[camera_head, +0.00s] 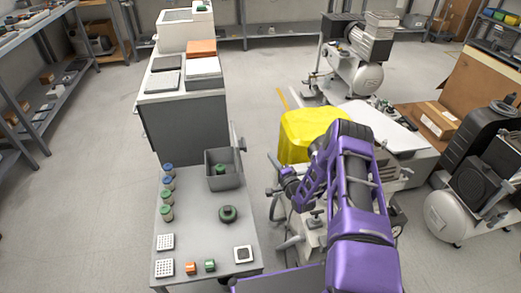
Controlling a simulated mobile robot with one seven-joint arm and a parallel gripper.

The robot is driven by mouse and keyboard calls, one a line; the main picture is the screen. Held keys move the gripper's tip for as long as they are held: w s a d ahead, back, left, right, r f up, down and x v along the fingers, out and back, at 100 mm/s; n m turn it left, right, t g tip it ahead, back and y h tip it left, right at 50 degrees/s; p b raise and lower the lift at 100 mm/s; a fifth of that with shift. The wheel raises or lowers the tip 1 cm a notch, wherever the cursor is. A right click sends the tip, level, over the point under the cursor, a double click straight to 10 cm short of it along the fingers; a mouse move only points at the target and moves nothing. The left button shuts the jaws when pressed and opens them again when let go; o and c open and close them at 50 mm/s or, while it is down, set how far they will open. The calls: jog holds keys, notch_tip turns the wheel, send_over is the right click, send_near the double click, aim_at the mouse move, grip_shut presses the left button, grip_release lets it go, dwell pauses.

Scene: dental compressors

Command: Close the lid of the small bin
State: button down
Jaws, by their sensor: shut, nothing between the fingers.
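The small bin (226,183) is a grey open-topped box on the light work table (195,240). A dark object with a green top (220,170) is inside it. A thin grey panel (238,138), which looks like its raised lid, stands upright at the bin's back right edge; the hinge is too small to make out. My gripper (273,189), at the end of my purple arm, is to the right of the bin and apart from it. It is shut and empty; its fingertips are small and hard to make out against the machinery behind.
Several capped jars (166,197) line the table's left edge. A dark round part (228,214), small blocks and white plates lie in front of the bin. A yellow cover (308,132) and compressor machinery crowd the right. A grey cabinet (186,122) stands behind the table.

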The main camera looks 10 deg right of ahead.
aim_at(240, 145)
jog(key=w+a+b, duration=0.1)
jog(key=w+a, duration=0.5)
jog(key=w, duration=0.3)
jog(key=shift+a+f, duration=0.2)
jog(key=shift+f, duration=0.05)
jog(key=shift+a+r, duration=0.1)
jog(key=shift+a+r+n, duration=0.15)
jog(key=shift+a+n, duration=0.05)
jog(key=shift+n, duration=0.2)
